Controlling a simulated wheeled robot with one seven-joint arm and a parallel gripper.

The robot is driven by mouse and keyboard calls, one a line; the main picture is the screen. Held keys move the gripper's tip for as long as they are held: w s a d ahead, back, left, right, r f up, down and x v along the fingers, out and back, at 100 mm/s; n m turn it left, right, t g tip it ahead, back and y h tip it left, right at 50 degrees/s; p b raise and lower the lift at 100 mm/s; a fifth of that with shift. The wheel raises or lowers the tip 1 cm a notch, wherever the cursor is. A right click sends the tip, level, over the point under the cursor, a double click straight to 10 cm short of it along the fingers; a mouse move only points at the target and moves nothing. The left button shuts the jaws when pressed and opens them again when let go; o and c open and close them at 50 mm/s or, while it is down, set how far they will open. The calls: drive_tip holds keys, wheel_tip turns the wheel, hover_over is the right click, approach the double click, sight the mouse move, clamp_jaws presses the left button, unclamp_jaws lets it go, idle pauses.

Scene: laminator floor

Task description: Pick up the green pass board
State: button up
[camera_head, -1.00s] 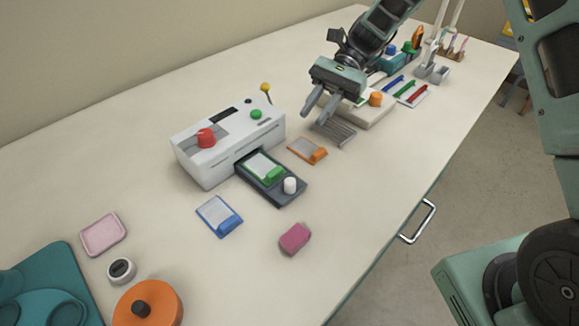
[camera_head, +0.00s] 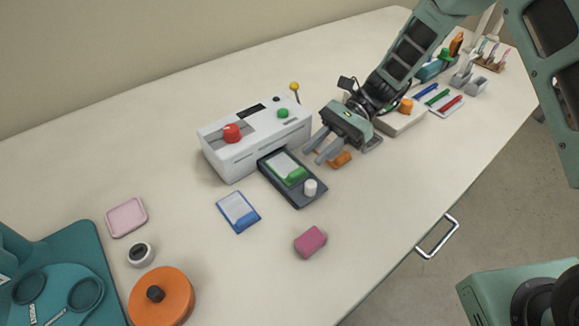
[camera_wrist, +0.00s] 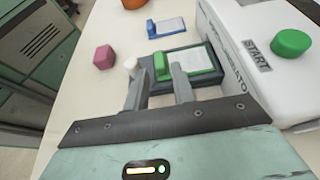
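The green pass board (camera_head: 288,169), a pale card with a green grip block, lies in the dark tray (camera_head: 308,201) at the front of the white laminator (camera_head: 255,140). It also shows in the wrist view (camera_wrist: 200,60), just beyond my fingertips. My gripper (camera_head: 313,158) is open and empty, to the right of and above the board. In the wrist view its two fingers (camera_wrist: 158,80) stand apart with the tray behind them. An orange board (camera_head: 341,160) is partly hidden beneath my gripper.
A blue board (camera_head: 238,212) and a pink block (camera_head: 310,241) lie on the table nearby. A white knob (camera_head: 310,187) stands on the tray's near end. The laminator has a red knob (camera_head: 232,133) and a green button (camera_head: 283,113).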

sight(299, 169)
drive_tip(key=shift+p+x, duration=0.65)
drive_tip(key=shift+x, duration=2)
drive_tip(key=shift+d+f, duration=0.15)
clamp_jaws()
